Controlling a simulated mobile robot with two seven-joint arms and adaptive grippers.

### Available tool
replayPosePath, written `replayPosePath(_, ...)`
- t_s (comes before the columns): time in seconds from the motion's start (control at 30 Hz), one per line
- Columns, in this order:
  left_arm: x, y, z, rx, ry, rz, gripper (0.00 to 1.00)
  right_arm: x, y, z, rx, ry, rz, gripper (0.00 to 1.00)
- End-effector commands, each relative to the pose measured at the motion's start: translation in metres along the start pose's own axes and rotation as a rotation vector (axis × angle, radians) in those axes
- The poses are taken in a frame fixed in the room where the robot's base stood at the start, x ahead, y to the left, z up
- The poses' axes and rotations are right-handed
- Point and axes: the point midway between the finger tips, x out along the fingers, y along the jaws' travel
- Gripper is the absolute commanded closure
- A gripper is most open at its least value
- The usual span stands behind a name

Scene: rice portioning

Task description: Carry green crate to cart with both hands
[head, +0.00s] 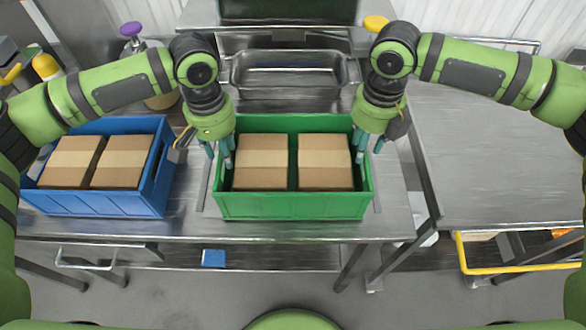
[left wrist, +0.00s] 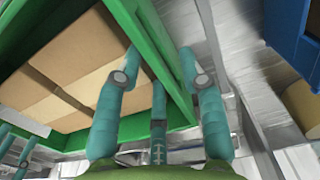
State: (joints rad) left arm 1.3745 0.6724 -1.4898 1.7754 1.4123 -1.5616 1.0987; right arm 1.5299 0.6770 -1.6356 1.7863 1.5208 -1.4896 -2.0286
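The green crate (head: 290,207) stands on the steel table with two brown cartons (head: 262,162) in it. My left gripper (head: 220,158) is at its left wall, pointing down, fingers spread. In the left wrist view my left gripper (left wrist: 158,58) has fingers on both sides of the green crate's wall (left wrist: 165,45), with gaps showing. My right gripper (head: 368,153) is at the right wall, its fingers apart, one inside and one outside the rim. Its contact with the wall cannot be made out. A bare steel surface, seemingly the cart (head: 500,165), stands at the right.
A blue crate (head: 105,203) with two cartons is left of the green crate. A steel pan (head: 290,78) lies behind. A narrow gap separates the table from the right surface. A yellow-rimmed tray (head: 515,268) sits below that surface, whose top is clear.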

Motion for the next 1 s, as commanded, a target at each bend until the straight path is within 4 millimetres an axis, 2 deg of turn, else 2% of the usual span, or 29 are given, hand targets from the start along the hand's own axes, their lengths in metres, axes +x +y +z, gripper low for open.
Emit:
replayPosePath(0.1, 0.013, 0.000, 0.000, 0.000, -0.002, 0.000, 0.60, 0.023, 0.000, 0.000, 0.000, 0.002, -0.001, 0.60)
replayPosePath(0.3, 0.030, 0.000, 0.000, 0.000, 0.000, 0.000, 0.60, 0.050, 0.000, 0.000, 0.001, 0.001, 0.000, 0.60)
replayPosePath(0.5, 0.036, 0.000, 0.000, 0.000, 0.000, 0.000, 0.60, 0.061, 0.000, 0.000, 0.000, -0.001, -0.001, 0.60)
replayPosePath(0.77, 0.036, 0.000, 0.000, 0.000, 0.000, 0.001, 0.60, 0.062, 0.000, 0.000, 0.000, -0.001, 0.000, 0.60)
replayPosePath(0.8, 0.036, 0.000, 0.000, 0.000, 0.000, 0.000, 0.68, 0.062, 0.000, 0.000, 0.000, -0.001, 0.000, 0.68)
replayPosePath(0.87, 0.036, 0.000, 0.000, 0.000, 0.000, 0.000, 0.92, 0.062, 0.000, 0.000, 0.000, -0.001, 0.000, 0.92)
replayPosePath(0.9, 0.036, 0.000, 0.000, 0.000, 0.000, 0.000, 1.00, 0.062, 0.000, 0.000, 0.000, -0.001, 0.000, 1.00)
replayPosePath(1.0, 0.036, 0.000, 0.000, 0.000, 0.000, 0.000, 1.00, 0.062, 0.000, 0.000, 0.000, -0.001, -0.001, 1.00)
